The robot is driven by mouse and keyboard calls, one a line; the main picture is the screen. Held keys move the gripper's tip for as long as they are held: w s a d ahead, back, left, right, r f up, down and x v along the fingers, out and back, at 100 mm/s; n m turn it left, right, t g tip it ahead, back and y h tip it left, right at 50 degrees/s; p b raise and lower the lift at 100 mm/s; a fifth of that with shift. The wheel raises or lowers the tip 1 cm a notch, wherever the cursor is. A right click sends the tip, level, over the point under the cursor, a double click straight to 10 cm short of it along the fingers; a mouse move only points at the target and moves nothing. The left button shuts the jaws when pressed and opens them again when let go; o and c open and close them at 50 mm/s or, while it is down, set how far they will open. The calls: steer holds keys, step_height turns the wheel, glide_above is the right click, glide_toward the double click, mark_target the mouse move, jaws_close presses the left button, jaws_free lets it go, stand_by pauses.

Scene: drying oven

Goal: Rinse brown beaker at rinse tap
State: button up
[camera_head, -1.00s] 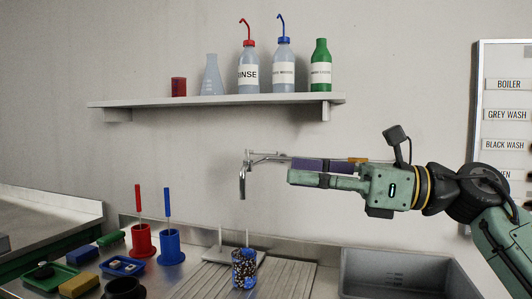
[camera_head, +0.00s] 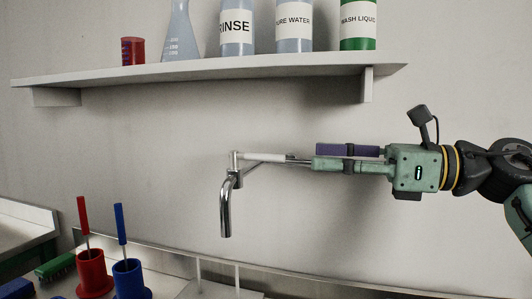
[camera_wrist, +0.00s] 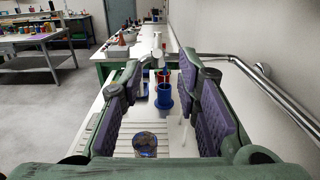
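The chrome rinse tap (camera_head: 226,205) sticks out from the wall with its spout pointing down. No water shows below it. A white lever (camera_head: 265,157) runs from the tap to the right, towards my gripper (camera_head: 316,157). In the wrist view, my gripper (camera_wrist: 160,80) is open, its purple-padded fingers wide apart with nothing between them. I cannot tell whether a finger touches the lever. A beaker (camera_wrist: 145,143) with dark, bluish speckled contents stands on the ribbed drainboard below my gripper. It is outside the head view now, and its brown colour is unclear.
A shelf (camera_head: 200,76) above holds a red beaker (camera_head: 133,51), a flask (camera_head: 180,38) and labelled bottles. Red (camera_head: 93,274) and blue (camera_head: 129,279) holders with rods stand on the bench at left. A chrome pipe (camera_wrist: 275,92) runs along the wall.

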mark_target(266, 157)
steer(key=x, duration=0.3)
steer(key=p+x, duration=0.1)
steer(key=x, duration=0.1)
steer(key=p+x, duration=0.1)
steer(key=x, duration=0.2)
steer(key=shift+s+a+r, duration=0.1)
steer(key=shift+s+a, duration=0.05)
steer(key=shift+a, duration=0.25)
steer(key=shift+x, duration=0.85)
jaws_close()
